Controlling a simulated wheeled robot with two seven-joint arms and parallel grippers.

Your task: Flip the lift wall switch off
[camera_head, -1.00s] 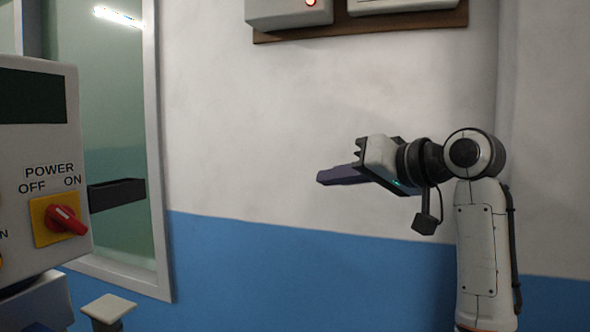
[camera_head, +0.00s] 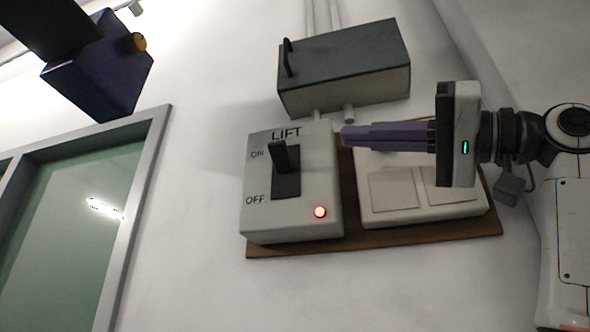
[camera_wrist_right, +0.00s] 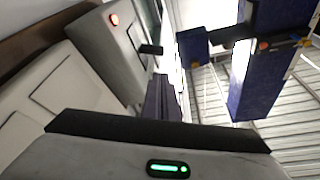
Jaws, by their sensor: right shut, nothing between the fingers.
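The lift wall switch is a pale box (camera_head: 320,170) on the wall, marked LIFT, ON and OFF. Its black lever (camera_head: 281,156) is at the upper end of the slot, by ON. A red light (camera_head: 320,211) glows at its lower right. The lever also shows in the right wrist view (camera_wrist_right: 151,49), sticking out from the box. My right gripper (camera_head: 345,136) is shut and empty, its purple fingers pointing left, to the right of the lever and apart from it in the picture. In the right wrist view its fingers (camera_wrist_right: 161,100) show near the lever. My left gripper is not in view.
A white panel (camera_head: 392,191) with two plates is on the same brown board (camera_head: 380,240). A grey-topped box (camera_head: 345,70) with a handle is above. A dark blue box (camera_head: 97,75) hangs at the upper left, over a window frame (camera_head: 135,235).

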